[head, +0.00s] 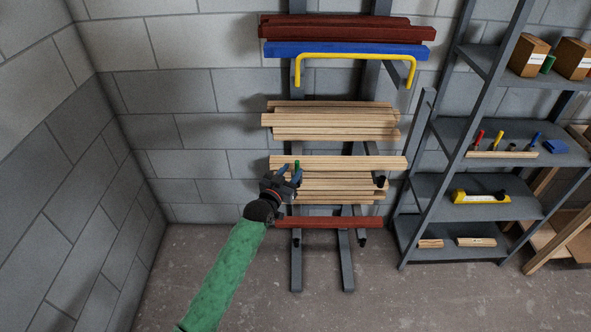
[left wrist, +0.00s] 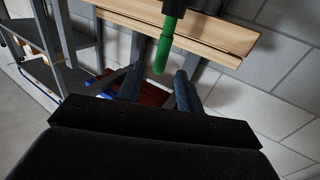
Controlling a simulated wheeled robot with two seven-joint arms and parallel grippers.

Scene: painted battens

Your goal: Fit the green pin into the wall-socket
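The green pin (head: 297,165) stands upright at the front of the batten rack, close to my left gripper (head: 291,178). In the left wrist view the pin (left wrist: 164,46) comes out of a dark holder (left wrist: 180,9) at the top edge, and its free end points towards the gap between the fingers. My left gripper (left wrist: 157,88) is open, its two fingers apart, with the pin beyond their tips and apparently not touched. I cannot make out the wall-socket for certain in either view. My right gripper is not in view.
The rack holds stacked pale battens (head: 330,121), dark red battens (head: 345,28), a blue batten (head: 345,50) and a yellow bent bar (head: 355,57). Grey shelving (head: 478,187) with boxes and tools stands at the right. The floor (head: 420,295) in front is clear.

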